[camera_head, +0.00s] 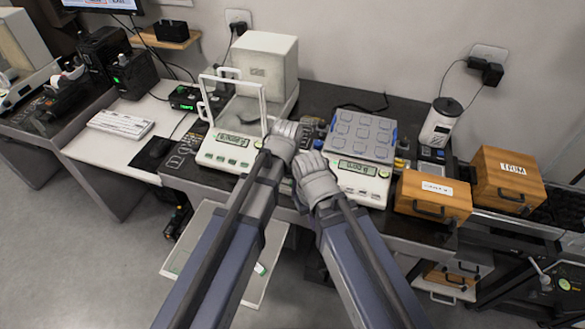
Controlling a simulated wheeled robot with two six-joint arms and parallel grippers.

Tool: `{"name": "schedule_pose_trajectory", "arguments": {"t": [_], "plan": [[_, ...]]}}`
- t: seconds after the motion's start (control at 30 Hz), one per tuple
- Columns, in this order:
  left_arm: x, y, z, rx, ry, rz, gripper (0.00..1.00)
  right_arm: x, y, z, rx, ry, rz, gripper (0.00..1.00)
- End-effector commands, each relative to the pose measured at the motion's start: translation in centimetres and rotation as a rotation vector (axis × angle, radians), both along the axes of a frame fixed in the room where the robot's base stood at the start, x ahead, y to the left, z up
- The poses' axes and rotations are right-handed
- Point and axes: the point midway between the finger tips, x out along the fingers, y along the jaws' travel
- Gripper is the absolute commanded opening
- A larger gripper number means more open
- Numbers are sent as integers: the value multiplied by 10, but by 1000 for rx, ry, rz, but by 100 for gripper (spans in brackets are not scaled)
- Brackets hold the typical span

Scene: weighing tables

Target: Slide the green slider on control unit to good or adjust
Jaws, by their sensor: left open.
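I cannot make out a green slider or its good and adjust marks at this size. A small black box with a green lit display (185,98) stands on the white desk at left; I cannot tell whether it is the control unit. My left gripper (291,129) is over the front of the dark weighing table, between the two balances, and is open. I see nothing held in it. My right gripper (309,163) is just right of and below it, beside the right balance. Its fingers are too unclear to read. My arms hide part of the table front.
A balance with a glass shield (222,148) stands left of my grippers, and a flat-topped balance (362,136) stands right. Wooden drawer boxes (432,198) (506,181) and a white canister (440,123) are farther right. A keyboard (121,124) lies on the left desk.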

Motion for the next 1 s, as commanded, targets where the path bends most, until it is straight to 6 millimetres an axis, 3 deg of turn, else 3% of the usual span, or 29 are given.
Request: {"name": "schedule_pose_trajectory", "arguments": {"t": [0.03,0.1,0.3,0.67,1.0], "plan": [[21,-7,26,-8,-3,2,52,0,0,26,0,0,0,0],[37,-12,39,-19,-6,3,52,0,0,39,0,0,1,0],[59,-20,54,-35,-11,5,52,0,0,54,0,0,2,0],[61,-21,48,-38,-12,5,52,0,0,49,0,0,2,0],[61,-21,16,-37,-11,5,52,0,0,16,0,0,2,0]]}}
